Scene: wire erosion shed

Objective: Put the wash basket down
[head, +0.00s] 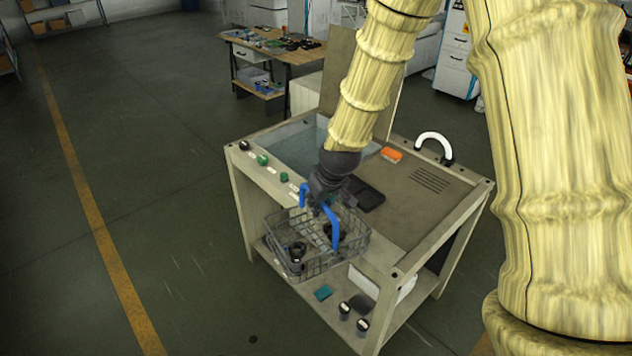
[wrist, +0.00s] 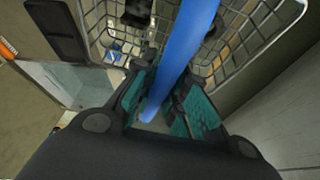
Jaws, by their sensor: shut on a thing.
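The wash basket (head: 308,262) is a wire basket with a blue handle (head: 331,222). Dark parts lie inside it. In the head view it hangs in front of the near edge of the wash station (head: 412,222), above its lower shelf. My gripper (head: 326,200) is shut on the blue handle from above. In the wrist view the blue handle (wrist: 180,60) runs between the teal finger pads of my gripper (wrist: 172,105), and the wire mesh of the basket (wrist: 240,45) shows on both sides. I cannot tell whether the basket touches the station's edge.
The station has a water-filled sink (head: 300,146), an orange block (head: 391,154), a white arched handle (head: 434,141) and a dark tray (head: 366,195) on top. Its lower shelf holds a teal block (head: 323,293) and dark round items. A workbench (head: 275,52) stands behind. The floor at left is clear.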

